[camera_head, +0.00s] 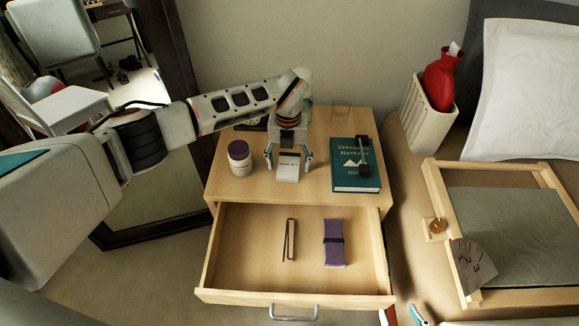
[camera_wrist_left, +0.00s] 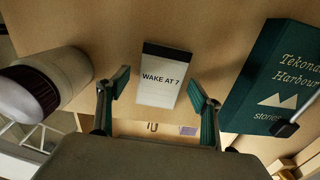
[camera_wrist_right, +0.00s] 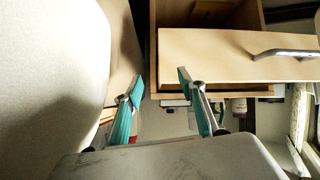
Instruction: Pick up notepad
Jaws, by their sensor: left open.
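The notepad, white with a dark top band and the words "WAKE AT 7", lies on the nightstand top in the left wrist view (camera_wrist_left: 161,80). It also shows in the head view (camera_head: 288,170). My left gripper (camera_head: 289,156) is open above it, with one finger on each side of the notepad in the left wrist view (camera_wrist_left: 159,84). The fingers look apart from the notepad. My right gripper (camera_head: 402,315) is low at the bottom edge of the head view, below the drawer's right side. In the right wrist view (camera_wrist_right: 160,84) its fingers are spread and empty.
On the nightstand (camera_head: 225,181), a white jar with a dark lid (camera_head: 239,158) stands left of the notepad and a green book (camera_head: 355,174) lies right. The open drawer (camera_head: 260,296) holds a purple case (camera_head: 334,243) and a slim dark item (camera_head: 289,240). A bed stands right.

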